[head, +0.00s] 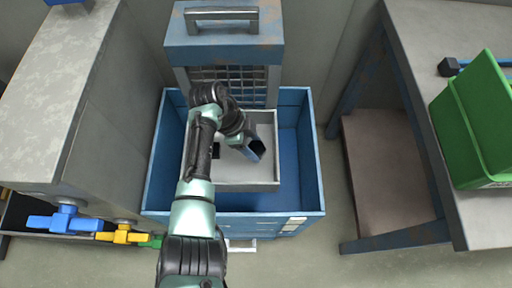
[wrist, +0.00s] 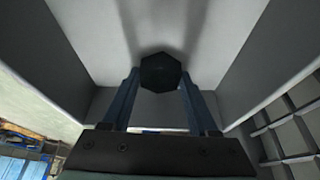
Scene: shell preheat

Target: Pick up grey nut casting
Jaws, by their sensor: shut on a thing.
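The grey nut casting (wrist: 160,73) shows in the wrist view as a dark, six-sided block between my fingertips. My gripper (wrist: 160,88) is shut on it, with one blue finger on each side. Beyond it is the pale floor of the light grey tray (wrist: 140,20); I cannot tell whether the nut touches that floor.
The tray sits in a blue bin (head: 305,170) below a mesh-fronted blue unit (head: 225,50). A small dark piece (head: 216,151) lies in the tray. A grey cabinet with coloured valves stands left; a table with a green crate (head: 475,120) stands right.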

